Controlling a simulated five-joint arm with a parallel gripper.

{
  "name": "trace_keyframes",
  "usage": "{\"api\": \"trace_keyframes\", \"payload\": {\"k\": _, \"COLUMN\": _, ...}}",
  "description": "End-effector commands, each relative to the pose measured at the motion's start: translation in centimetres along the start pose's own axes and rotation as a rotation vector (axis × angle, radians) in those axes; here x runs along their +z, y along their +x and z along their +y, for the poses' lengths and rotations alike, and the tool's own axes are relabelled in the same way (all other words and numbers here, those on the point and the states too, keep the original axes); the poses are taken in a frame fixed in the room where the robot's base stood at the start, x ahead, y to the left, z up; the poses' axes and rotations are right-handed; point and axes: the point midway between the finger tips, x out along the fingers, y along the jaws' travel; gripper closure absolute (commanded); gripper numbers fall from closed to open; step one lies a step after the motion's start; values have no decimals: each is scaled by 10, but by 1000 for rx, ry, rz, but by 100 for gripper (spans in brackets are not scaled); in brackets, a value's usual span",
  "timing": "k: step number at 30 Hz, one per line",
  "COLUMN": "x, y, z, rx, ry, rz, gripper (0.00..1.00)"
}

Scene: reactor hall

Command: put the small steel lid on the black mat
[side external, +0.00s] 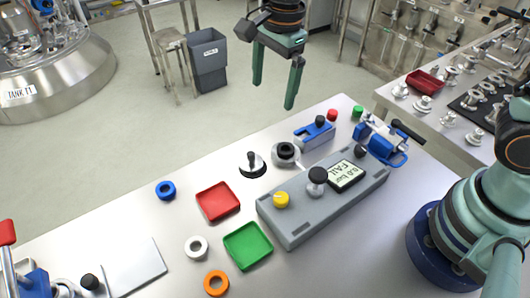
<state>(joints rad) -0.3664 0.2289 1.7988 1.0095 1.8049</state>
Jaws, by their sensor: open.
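The small steel lid (252,160), with a thin upright dark-tipped knob, appears to rest on a small round black mat (260,172) near the table's far edge. The lid covers part of the mat, and I cannot tell how well it is centred. My gripper (273,96) is open and empty. Its two green fingers point down, high above the table and apart from the lid, which shows lower in the picture.
A grey gauge box (325,205) with a display and knobs stands right of the mat. A grey disc with a black top (286,154) is close beside the mat. Red (217,202) and green (247,246) trays and several rings lie nearer. A blue clamp (380,143) stands far right.

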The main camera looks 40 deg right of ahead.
Motion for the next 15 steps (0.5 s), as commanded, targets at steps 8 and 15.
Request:
{"api": "trace_keyframes", "payload": {"k": 8, "x": -66, "y": -58, "z": 41, "rx": -156, "ry": -550, "rz": 46, "gripper": 1}}
{"api": "trace_keyframes", "payload": {"k": 15, "x": -109, "y": -80, "z": 87, "rx": -245, "ry": -1023, "rz": 184, "gripper": 1}}
